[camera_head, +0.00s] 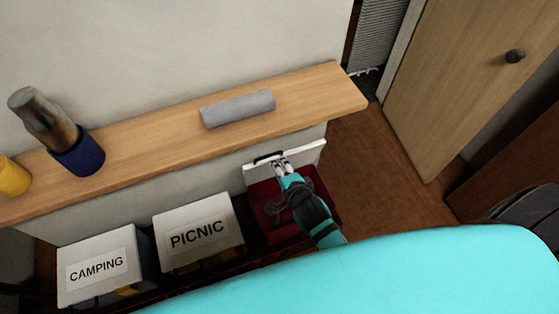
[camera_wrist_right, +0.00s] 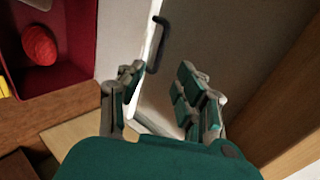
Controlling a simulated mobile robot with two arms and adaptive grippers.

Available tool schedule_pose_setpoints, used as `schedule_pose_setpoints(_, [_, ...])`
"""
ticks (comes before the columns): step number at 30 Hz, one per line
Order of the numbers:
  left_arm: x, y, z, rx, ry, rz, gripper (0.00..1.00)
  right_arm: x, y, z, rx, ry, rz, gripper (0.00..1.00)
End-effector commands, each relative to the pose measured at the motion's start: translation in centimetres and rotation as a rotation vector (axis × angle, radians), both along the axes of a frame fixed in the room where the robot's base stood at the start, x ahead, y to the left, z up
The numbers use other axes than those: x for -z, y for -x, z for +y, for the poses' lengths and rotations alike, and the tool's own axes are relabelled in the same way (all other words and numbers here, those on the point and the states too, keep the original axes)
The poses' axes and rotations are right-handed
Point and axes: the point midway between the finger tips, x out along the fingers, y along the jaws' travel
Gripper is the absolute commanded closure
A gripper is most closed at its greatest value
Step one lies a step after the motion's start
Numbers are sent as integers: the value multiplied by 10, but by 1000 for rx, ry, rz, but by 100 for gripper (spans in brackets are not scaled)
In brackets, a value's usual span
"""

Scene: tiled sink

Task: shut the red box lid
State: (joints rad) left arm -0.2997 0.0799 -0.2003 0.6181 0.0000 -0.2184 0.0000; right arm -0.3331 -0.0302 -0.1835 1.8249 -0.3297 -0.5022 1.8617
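The red box (camera_head: 262,196) stands open on the floor below the shelf, with its red inside showing. Its lid (camera_head: 311,153) is pale, stands raised at the far side, and has a black handle (camera_head: 268,157). My right gripper (camera_head: 281,163) is over the box at the lid, beside the handle. In the right wrist view the red box (camera_wrist_right: 82,72) is at upper left, and the lid's edge with the handle (camera_wrist_right: 157,45) shows beyond my fingers (camera_wrist_right: 160,92). The fingers are apart with nothing clearly held; I cannot tell whether they touch the lid. My left gripper is not in view.
A red round item (camera_wrist_right: 39,45) lies in the box. The PICNIC box (camera_head: 212,212) and CAMPING box (camera_head: 90,285) stand to the left. A wooden shelf (camera_head: 310,97) bears a grey roll (camera_head: 238,108). Bare floor (camera_head: 375,185) lies to the right.

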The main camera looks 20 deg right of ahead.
Motion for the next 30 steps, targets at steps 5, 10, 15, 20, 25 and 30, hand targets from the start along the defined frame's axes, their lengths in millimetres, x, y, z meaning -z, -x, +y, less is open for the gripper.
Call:
schedule_pose_setpoints(5, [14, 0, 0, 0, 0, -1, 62, 11, -12, 0, -2, 1, -4, 65])
schedule_pose_setpoints(10, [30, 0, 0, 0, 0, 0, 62, 22, -30, 1, -4, 4, -5, 65])
schedule_pose_setpoints(15, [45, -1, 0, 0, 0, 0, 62, 33, -47, 2, -5, 5, -5, 65])
schedule_pose_setpoints(20, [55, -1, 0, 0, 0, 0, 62, 42, -64, 2, -2, 3, -5, 65])
schedule_pose_setpoints(25, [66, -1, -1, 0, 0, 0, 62, 51, -79, 3, -3, 4, -5, 65])
schedule_pose_setpoints(30, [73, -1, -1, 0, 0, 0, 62, 57, -91, 3, -3, 4, -5, 65])
